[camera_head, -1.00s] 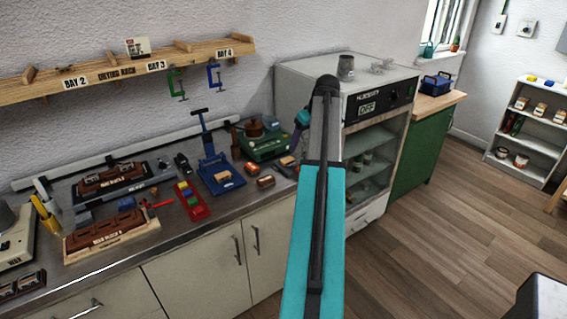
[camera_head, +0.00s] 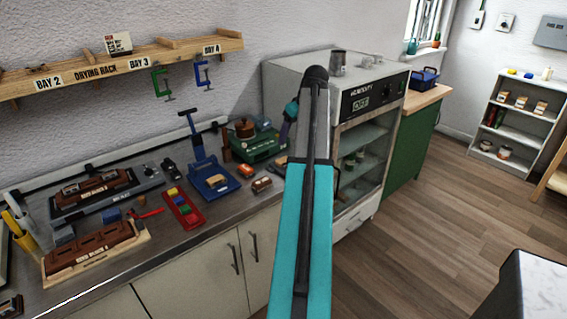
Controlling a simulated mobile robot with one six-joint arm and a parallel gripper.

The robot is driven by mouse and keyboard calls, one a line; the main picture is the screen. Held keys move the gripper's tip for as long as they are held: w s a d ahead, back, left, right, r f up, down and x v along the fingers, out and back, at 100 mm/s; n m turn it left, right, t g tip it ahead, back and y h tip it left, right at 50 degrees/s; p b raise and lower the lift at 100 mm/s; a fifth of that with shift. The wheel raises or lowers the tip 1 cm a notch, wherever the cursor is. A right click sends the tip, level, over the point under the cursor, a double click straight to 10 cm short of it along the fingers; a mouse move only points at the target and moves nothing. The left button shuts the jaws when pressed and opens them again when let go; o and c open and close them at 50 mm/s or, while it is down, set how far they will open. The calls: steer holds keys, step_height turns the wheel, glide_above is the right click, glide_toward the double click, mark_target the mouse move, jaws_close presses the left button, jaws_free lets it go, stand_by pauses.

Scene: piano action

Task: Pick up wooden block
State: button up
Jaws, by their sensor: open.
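Several small wooden-looking blocks stand on the counter, and I cannot tell which one the task means. One brown block with a pale top (camera_head: 262,185) lies near the counter's front edge. A tan block (camera_head: 217,181) sits on the base of the blue press (camera_head: 213,176). My gripper (camera_head: 285,132) shows only in part, dark, behind my teal arm and above the counter near the green machine. It is open, and its fingertips are mostly hidden. No block is seen in it.
A green machine (camera_head: 262,146) and a red tray (camera_head: 182,210) with coloured pieces flank the press. The drying rack (camera_head: 110,72), with clamps below, hangs on the wall. A glass-fronted cabinet (camera_head: 362,165) stands right of my arm. Open wooden floor lies to the right.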

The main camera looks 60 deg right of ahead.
steer(key=p, duration=0.2)
glide_toward(283, 160)
steer(key=shift+x, duration=1.35)
steer(key=shift+f, duration=0.1)
steer(key=shift+p+x, duration=0.8)
steer(key=shift+x, duration=1.7)
steer(key=shift+d, duration=0.1)
steer(key=c, duration=1.1)
steer(key=shift+r+b, duration=1.25)
steer(key=shift+r, duration=3.8)
